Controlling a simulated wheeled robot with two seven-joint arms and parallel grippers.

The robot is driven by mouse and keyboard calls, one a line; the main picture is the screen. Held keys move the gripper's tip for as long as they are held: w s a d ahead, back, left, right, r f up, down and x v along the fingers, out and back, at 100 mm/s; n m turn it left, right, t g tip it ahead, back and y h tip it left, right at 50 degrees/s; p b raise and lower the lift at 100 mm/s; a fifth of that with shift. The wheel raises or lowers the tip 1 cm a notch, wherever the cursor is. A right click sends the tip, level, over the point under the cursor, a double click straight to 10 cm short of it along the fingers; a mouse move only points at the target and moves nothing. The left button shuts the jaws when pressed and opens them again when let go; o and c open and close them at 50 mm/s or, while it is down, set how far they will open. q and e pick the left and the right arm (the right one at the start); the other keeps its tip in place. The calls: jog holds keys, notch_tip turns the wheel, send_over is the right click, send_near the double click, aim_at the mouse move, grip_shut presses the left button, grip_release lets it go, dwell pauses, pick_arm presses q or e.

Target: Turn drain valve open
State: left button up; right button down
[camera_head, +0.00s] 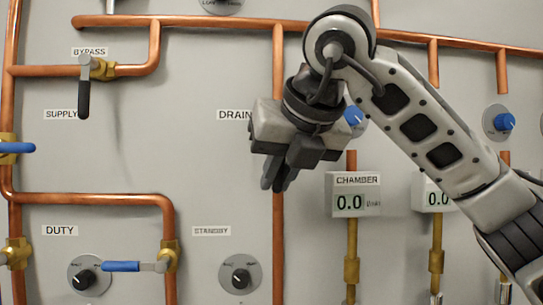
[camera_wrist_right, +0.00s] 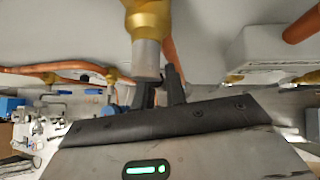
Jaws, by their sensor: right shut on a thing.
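The grey panel carries a DRAIN label (camera_head: 234,114) beside a vertical copper pipe (camera_head: 278,240). My right gripper (camera_head: 279,178) is in front of this pipe, just right of the label, and hides the drain valve in the head view. In the right wrist view, a brass valve body (camera_wrist_right: 148,18) with a silver metal part (camera_wrist_right: 147,58) reaches down to the dark fingers of my right gripper (camera_wrist_right: 160,92). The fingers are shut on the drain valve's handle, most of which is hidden. My left gripper is not in view.
A black-handled bypass valve (camera_head: 84,95) is at upper left. A blue-handled valve (camera_head: 122,266) is below, near the DUTY label (camera_head: 60,230). The CHAMBER display (camera_head: 352,195) reads 0.0, right of my gripper. A standby knob (camera_head: 240,275) is below left.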

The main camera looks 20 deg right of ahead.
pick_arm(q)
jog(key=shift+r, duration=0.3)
pick_arm(e)
jog(key=shift+d+n+h, duration=0.25)
jog(key=shift+n+h, duration=0.05)
jog(key=shift+h, duration=0.1)
pick_arm(q)
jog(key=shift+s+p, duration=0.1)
jog(key=shift+p, duration=0.2)
pick_arm(e)
jog(key=shift+s, duration=0.1)
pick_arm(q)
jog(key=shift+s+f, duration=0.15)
pick_arm(e)
jog(key=c, duration=1.4)
grip_release()
jog(key=shift+d, duration=0.1)
jog(key=shift+c, duration=0.2)
jog(key=v, duration=1.6)
